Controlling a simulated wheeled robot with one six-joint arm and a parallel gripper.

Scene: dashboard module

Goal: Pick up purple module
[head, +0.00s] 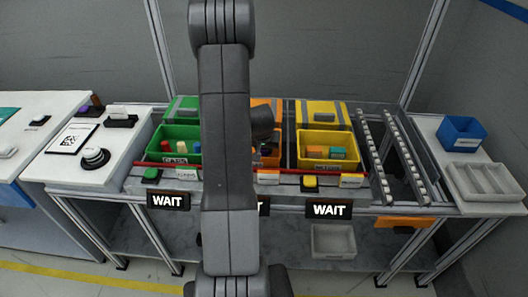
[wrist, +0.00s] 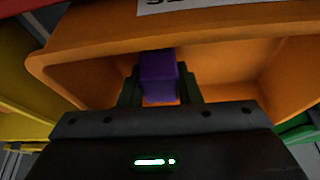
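The purple module (wrist: 158,74) is in the wrist view, between the two dark fingers of my gripper (wrist: 160,88). The fingers lie close against its sides, with no clear gap, so my gripper looks shut on it. Behind and around them is the orange bin (wrist: 85,55), with its walls and rim in view. In the head view the orange bin (head: 275,103) shows only in part, because my arm stands in front of it. My gripper and the purple module cannot be made out there. Whether the module touches the bin floor is unclear.
A green bin (head: 158,136) stands left of the orange one and a yellow bin (head: 308,137) right, both holding coloured blocks. A blue bin (head: 461,132) and white tray (head: 487,180) are on the right table. The left desk (head: 62,172) holds a printed card and a dark knob.

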